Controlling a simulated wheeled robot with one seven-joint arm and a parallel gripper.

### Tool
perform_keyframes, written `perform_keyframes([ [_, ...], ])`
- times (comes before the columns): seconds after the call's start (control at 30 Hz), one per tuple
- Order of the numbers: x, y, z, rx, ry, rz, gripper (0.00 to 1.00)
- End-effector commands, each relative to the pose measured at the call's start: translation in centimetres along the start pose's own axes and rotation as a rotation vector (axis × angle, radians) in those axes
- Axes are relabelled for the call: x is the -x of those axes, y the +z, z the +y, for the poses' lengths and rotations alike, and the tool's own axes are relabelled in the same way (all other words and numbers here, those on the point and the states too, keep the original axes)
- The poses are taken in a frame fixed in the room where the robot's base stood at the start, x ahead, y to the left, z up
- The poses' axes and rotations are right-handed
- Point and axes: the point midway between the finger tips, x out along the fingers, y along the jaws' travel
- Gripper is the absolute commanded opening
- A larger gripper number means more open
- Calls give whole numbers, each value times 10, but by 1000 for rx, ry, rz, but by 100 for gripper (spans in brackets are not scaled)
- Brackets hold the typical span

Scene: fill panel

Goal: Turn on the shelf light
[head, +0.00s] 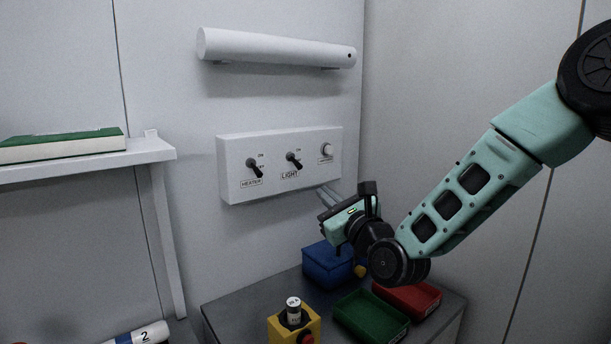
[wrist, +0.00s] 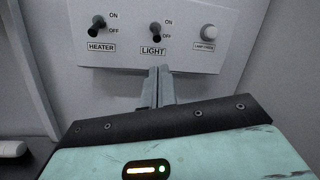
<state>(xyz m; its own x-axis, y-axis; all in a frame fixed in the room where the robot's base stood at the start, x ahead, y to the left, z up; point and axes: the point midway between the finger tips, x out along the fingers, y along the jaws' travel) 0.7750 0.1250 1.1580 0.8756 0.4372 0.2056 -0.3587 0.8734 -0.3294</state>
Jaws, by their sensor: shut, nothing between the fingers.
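A white switch panel (head: 232,176) is on the wall. It also shows in the wrist view (wrist: 125,57). The LIGHT toggle (head: 294,161) is in its middle, its black lever pointing down toward OFF; it also shows in the wrist view (wrist: 155,30). The shelf light appears to be the white tube (head: 275,48) above the panel and looks unlit. My gripper (head: 323,190) is shut and empty. Its fingertips (wrist: 159,72) show just below the LIGHT label in the wrist view, apart from the lever.
The HEATER toggle (head: 255,168), also lever down, is left of LIGHT. A round white knob or lamp (head: 326,150) is to its right. Below are a blue box (head: 327,262), green tray (head: 372,316), red tray (head: 410,297) and yellow block (head: 285,328). A shelf (head: 150,150) is left.

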Motion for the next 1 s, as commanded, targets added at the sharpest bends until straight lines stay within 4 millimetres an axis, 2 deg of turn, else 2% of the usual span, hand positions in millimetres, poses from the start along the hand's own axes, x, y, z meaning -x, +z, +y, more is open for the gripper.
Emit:
perform_keyframes([
  [0.13, -4, 1, 0, 1, 0, 0, 0],
  [0.23, -15, 1, 0, 1, 1, 1, 0],
  [0.5, -63, 2, 0, 0, 1, 0, 0],
  [0.7, -90, 1, 0, 1, 1, 1, 0],
  [1.0, -100, -1, 0, 2, 1, 3, 0],
])
